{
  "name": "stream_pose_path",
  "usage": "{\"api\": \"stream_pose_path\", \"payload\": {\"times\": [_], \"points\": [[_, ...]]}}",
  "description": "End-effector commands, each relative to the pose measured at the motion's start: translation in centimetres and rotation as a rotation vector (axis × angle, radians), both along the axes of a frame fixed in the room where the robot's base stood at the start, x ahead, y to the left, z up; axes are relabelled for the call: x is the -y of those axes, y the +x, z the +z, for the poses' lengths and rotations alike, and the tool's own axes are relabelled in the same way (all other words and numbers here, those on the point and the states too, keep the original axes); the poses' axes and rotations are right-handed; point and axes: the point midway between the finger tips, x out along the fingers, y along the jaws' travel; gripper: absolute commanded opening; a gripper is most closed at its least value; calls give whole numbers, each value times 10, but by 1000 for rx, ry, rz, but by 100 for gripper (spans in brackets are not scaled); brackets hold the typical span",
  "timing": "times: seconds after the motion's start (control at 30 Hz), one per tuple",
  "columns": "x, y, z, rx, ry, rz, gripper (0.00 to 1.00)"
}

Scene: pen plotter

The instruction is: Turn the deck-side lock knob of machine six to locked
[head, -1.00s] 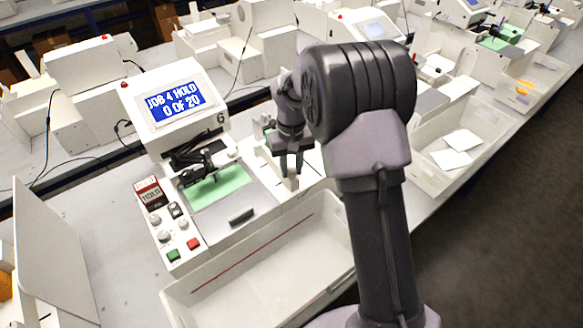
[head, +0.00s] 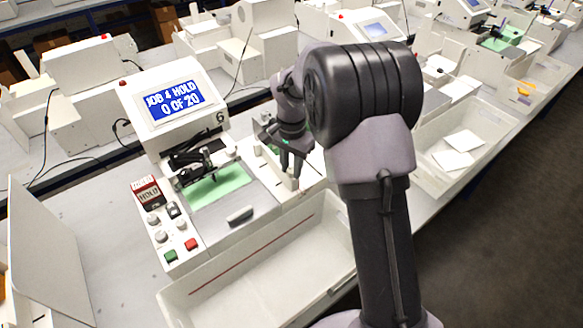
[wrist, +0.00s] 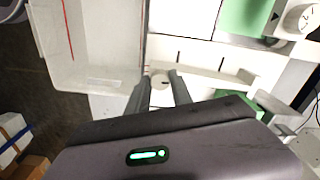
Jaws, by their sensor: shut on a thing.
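Machine six (head: 133,110) has a "6" beside its screen (head: 172,100), which reads "JOB 4 HOLD 0 OF 20". My gripper (head: 290,177) is low at the right side of its deck, with its fingers pointing down. In the wrist view my gripper (wrist: 161,78) is shut on a small pale knob (wrist: 160,79), with one dark finger on each side. The fingers hide part of the knob, and I cannot read its lock marks. In the head view the knob is too small and covered to make out clearly.
A green sheet (head: 217,182) lies on the deck under a dark pen carriage. A panel with a HOLD sign (head: 148,194), small knobs and green and red buttons is at the left. A white bin (head: 262,262) stands in front. Another machine's bin (head: 490,125) is at the right.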

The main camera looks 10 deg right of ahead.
Motion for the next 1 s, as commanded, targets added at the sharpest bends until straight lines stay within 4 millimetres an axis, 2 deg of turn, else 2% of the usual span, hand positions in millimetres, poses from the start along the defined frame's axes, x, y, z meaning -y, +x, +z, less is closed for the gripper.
{"api": "stream_pose_path", "payload": {"times": [0.3, 0.87, 0.9, 1.0], "points": [[0, 1, 0, 2, -1, -115, 0], [0, 1, 1, 1, 0, -142, 0], [0, 1, 1, 2, 1, -142, 30], [0, 1, 1, 1, 0, -141, 48]]}}
